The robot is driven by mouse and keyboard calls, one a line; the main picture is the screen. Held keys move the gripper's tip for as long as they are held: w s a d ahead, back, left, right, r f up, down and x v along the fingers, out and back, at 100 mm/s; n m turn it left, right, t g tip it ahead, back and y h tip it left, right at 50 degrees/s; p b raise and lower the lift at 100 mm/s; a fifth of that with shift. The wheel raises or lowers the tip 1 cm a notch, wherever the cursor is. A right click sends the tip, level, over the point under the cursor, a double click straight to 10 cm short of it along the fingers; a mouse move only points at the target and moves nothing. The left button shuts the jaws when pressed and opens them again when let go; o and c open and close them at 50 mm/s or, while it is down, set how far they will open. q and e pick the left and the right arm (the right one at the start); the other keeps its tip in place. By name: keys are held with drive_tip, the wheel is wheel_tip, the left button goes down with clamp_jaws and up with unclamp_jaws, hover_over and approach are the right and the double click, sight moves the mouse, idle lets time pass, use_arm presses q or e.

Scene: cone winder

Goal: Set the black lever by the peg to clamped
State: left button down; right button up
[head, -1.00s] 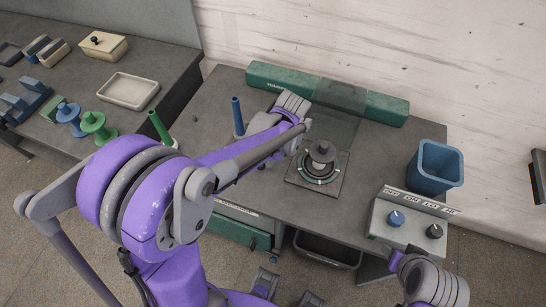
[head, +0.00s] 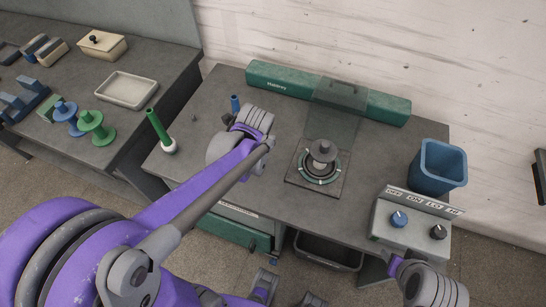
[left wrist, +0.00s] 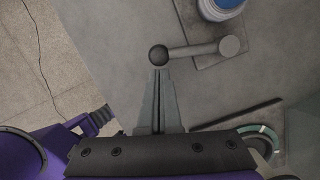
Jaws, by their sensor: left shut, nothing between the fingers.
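The black lever shows in the left wrist view: a dark round knob (left wrist: 158,54) at the left end of a grey arm (left wrist: 195,50), running to a round pivot (left wrist: 229,46) at the corner of a plate. The blue peg's round base (left wrist: 220,6) stands on that plate at the top edge. My left gripper (left wrist: 160,76) is shut and empty, its tips just short of the knob; I cannot tell whether they touch. In the head view the blue peg's top (head: 235,104) shows behind my left wrist, which hides the lever. My right gripper's fingers do not show.
A winder spindle with a ringed base (head: 321,168) and clear panel (head: 335,115) stands right of my left wrist. A green peg (head: 158,128) stands to the left. A control box (head: 408,222) and blue bin (head: 438,168) are at the right.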

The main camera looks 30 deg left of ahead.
use_arm(q)
drive_tip(key=shift+s+a+m, duration=0.1)
drive_tip(key=shift+a+m, duration=0.6)
drive_tip(key=shift+a, duration=1)
drive_tip(key=shift+d, duration=0.1)
